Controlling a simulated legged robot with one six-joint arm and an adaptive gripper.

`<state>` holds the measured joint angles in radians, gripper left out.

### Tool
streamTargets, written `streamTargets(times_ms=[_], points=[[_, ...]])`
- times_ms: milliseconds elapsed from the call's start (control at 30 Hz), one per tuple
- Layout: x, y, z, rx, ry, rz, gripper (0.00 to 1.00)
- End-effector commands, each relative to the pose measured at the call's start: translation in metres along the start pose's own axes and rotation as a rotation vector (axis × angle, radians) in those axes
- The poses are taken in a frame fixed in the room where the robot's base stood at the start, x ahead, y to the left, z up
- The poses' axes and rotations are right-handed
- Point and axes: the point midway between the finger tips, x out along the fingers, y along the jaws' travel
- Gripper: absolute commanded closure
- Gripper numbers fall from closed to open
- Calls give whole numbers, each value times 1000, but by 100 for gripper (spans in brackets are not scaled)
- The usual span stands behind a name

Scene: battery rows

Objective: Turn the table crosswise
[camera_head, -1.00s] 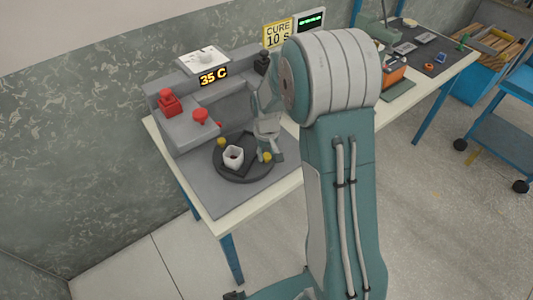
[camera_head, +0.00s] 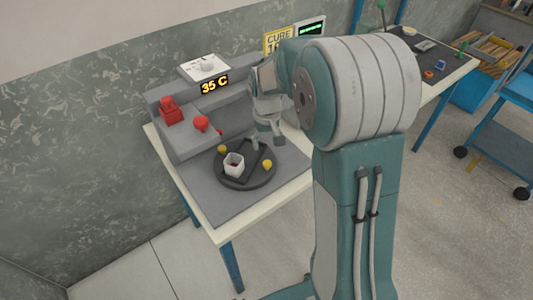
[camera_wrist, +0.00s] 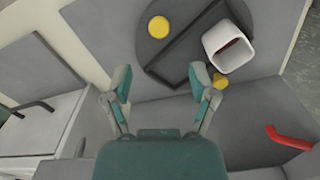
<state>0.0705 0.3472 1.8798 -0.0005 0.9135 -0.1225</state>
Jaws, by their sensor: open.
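The round dark turntable (camera_head: 262,181) lies on the grey mat of the bench and also shows at the top of the wrist view (camera_wrist: 130,12). It has a dark straight bar across it and two yellow knobs near its rim, one at the left (camera_head: 222,149) and one at the right (camera_head: 267,165). A white square cup (camera_head: 234,165) stands on it; its inside looks dark. My gripper (camera_head: 265,142) is over the turntable's back right edge. In the wrist view my gripper (camera_wrist: 161,80) is open with nothing between its fingers.
A grey station with a "35 C" display (camera_head: 214,85), a red block (camera_head: 171,110) and a red knob (camera_head: 201,123) stands behind the turntable. A red lever (camera_wrist: 288,138) shows in the wrist view. The mat's front is clear.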

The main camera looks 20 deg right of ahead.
Motion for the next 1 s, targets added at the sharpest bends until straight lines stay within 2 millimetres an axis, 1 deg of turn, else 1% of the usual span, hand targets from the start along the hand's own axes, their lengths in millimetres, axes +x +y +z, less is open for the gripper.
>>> streamTargets(times_ms=[33,100,200,300,500,533,567,600,667,700,767,967,1000], points=[[-9,0,0,0,2,0,27],[-19,0,-1,0,2,0,27],[-27,0,0,0,-1,0,27],[-30,0,0,0,-2,0,27],[-31,0,0,0,-2,0,27],[-31,0,0,0,-2,0,31],[-31,0,0,-2,-2,0,44],[-30,-1,0,-14,-3,3,62],[-29,-3,1,-66,-5,13,89],[-27,-6,2,-129,-8,27,100],[-24,-10,4,-265,-14,56,100],[-11,-28,12,-874,-68,174,100],[-8,-32,13,-997,-83,196,100]])
